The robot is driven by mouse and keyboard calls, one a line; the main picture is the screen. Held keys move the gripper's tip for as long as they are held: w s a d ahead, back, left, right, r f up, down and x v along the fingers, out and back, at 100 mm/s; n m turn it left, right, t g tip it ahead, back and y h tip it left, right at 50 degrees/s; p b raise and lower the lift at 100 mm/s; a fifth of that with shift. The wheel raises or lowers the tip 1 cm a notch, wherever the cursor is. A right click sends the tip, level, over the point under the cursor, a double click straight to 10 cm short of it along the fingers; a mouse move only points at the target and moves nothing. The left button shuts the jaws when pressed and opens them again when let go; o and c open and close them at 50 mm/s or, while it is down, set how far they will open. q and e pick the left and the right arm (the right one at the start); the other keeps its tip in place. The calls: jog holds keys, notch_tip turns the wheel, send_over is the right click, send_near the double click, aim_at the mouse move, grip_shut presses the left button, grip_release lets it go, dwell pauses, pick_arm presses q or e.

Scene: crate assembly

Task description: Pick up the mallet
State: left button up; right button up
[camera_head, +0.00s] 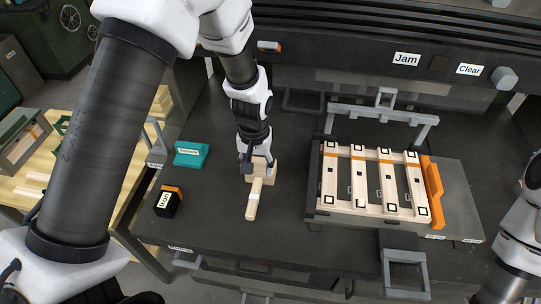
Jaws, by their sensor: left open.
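The wooden mallet lies on the dark workbench (215,225) left of centre. Its pale handle (253,203) points toward the front edge and its block head (263,168) lies at the far end. My left gripper (257,172) comes down from above and is at the mallet's head, with the jaws open. The gripper hides part of the head, and I cannot tell whether the fingers touch it. Part of my right arm shows at the right edge, but its gripper is not in view.
A teal box (191,155) and a black-and-orange block labelled Iron (168,202) stand left of the mallet. A crate panel of wooden slats (372,180) sits in a fixture to the right, beside an orange piece (433,178). A dark machine with a Jam label (405,59) runs along the back.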

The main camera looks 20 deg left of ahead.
aim_at(258, 181)
pick_arm(q)
jog(key=f, duration=0.8)
jog(key=shift+w, duration=0.35)
jog(key=shift+s+r, duration=0.2)
jog(key=shift+c, duration=1)
grip_shut()
